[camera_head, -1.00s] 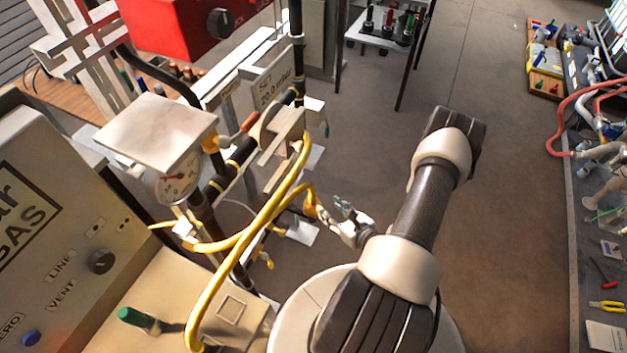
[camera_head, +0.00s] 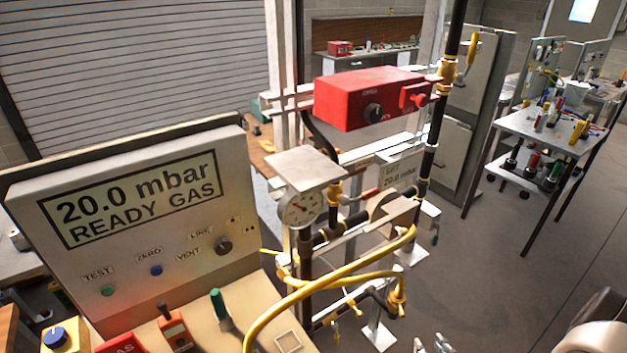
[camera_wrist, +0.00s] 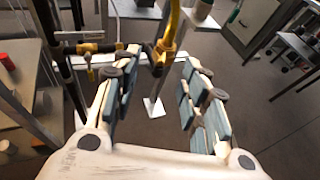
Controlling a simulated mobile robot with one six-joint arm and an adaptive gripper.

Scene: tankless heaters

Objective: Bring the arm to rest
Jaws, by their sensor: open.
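My gripper (camera_wrist: 160,64) is open in the wrist view, its two padded fingers spread apart with nothing held between them. Beyond the fingertips stand the dark pipes and a yellow hose (camera_wrist: 172,35); the exact gap to them is hard to judge. In the head view only the tips of my gripper (camera_head: 431,344) show at the bottom edge, to the right of the pipe stand. Part of my arm (camera_head: 600,335) shows at the lower right corner; most of the arm is outside the picture.
The panel reading "20.0 mbar READY GAS" (camera_head: 140,195) stands at left. A gauge (camera_head: 302,208), yellow hose (camera_head: 330,278) and red box (camera_head: 368,97) are on the pipework. A tool table (camera_head: 545,130) is at right. Floor (camera_head: 490,270) between is clear.

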